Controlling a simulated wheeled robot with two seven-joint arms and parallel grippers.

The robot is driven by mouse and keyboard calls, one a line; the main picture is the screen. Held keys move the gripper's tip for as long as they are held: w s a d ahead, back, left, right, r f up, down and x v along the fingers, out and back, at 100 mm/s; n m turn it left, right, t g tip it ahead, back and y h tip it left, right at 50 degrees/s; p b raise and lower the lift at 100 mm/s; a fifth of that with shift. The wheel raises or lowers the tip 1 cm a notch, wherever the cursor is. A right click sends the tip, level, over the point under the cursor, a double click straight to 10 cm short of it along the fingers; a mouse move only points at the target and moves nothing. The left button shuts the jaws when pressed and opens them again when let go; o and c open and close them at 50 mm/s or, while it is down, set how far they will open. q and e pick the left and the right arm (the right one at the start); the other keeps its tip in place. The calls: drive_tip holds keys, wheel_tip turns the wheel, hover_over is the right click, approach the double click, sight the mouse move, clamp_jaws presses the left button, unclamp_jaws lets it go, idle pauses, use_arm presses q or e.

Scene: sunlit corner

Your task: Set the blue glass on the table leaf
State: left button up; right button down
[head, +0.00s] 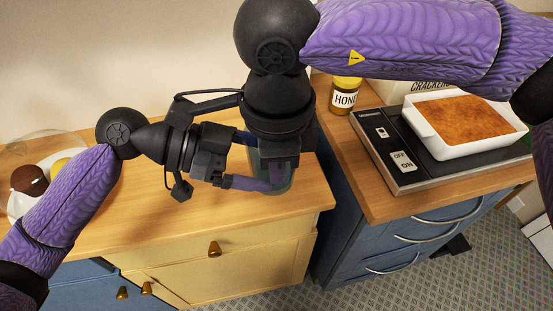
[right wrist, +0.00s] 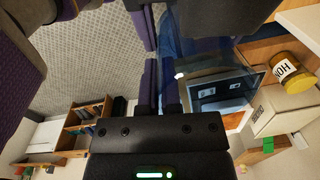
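The blue glass (head: 284,187) is see-through and stands between my two grippers in the head view, above or on the wooden top (head: 200,225); I cannot tell if it touches. It also shows, large and tinted, in the right wrist view (right wrist: 205,75). My left gripper (head: 268,161) comes in sideways with its purple fingers wide apart around the glass; whether they press on it is unclear. My right gripper (head: 277,163) points down from above at the glass. In the right wrist view its fingers (right wrist: 160,72) are close together at the glass's wall, one either side.
A plate (head: 17,206) with round items lies at the far left. The wooden top's front part is bare.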

use_arm(q)
drive_tip(key=shift+s+d, duration=0.15)
drive_tip(key=shift+s, duration=0.15)
idle(0.5)
drive_tip(key=o, duration=1.3)
